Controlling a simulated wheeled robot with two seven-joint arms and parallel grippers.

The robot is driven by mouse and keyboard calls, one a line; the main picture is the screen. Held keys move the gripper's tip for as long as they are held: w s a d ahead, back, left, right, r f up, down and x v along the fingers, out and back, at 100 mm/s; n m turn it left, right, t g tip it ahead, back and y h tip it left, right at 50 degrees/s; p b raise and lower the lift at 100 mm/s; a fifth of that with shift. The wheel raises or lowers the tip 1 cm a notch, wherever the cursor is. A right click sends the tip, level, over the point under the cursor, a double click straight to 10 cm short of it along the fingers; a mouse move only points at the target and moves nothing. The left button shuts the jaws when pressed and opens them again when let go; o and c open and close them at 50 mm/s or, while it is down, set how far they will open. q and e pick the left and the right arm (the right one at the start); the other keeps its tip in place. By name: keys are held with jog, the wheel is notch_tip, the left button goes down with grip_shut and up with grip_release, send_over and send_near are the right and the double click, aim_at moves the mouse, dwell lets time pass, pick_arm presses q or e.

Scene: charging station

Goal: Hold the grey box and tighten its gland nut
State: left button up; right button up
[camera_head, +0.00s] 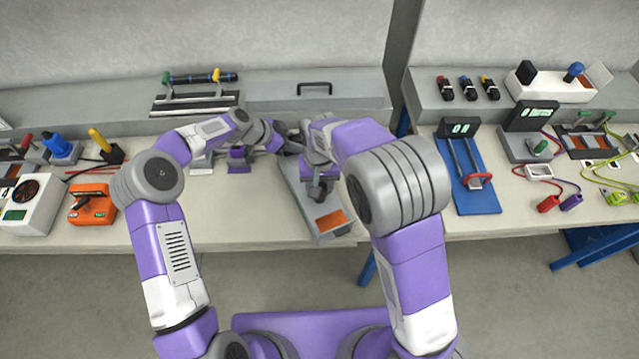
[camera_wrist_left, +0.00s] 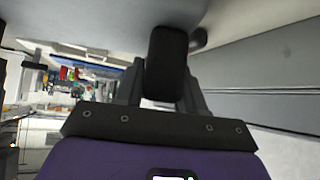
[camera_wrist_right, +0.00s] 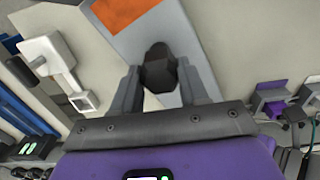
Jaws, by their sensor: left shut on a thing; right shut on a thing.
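The grey box (camera_head: 303,201) with an orange panel (camera_head: 331,219) lies on the bench in front of me, near the front edge. My left gripper (camera_head: 289,146) is at its far end; in the left wrist view its jaws are shut on a black rounded piece (camera_wrist_left: 166,62) beside a large grey surface. My right gripper (camera_head: 319,188) is over the box; in the right wrist view its jaws are shut on a dark faceted piece, which looks like the gland nut (camera_wrist_right: 158,70). The box's grey face (camera_wrist_right: 186,45) shows behind it. My right arm hides part of the box.
An orange device (camera_head: 92,204) and a white dial unit (camera_head: 30,203) stand on the left. A blue board with a meter (camera_head: 476,196) is on the right bench. A grey shelf (camera_head: 270,92) runs behind. Bare bench lies left of the box.

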jog(key=m, duration=0.5)
jog(key=shift+s+f+m, duration=0.1)
jog(key=shift+f+m, duration=0.1)
jog(key=shift+m, duration=0.1)
dwell(0.5)
jog(key=o, duration=1.1)
jog(key=shift+r, duration=0.15)
notch_tip(320, 180, up, 12)
jog(key=shift+f, duration=0.1)
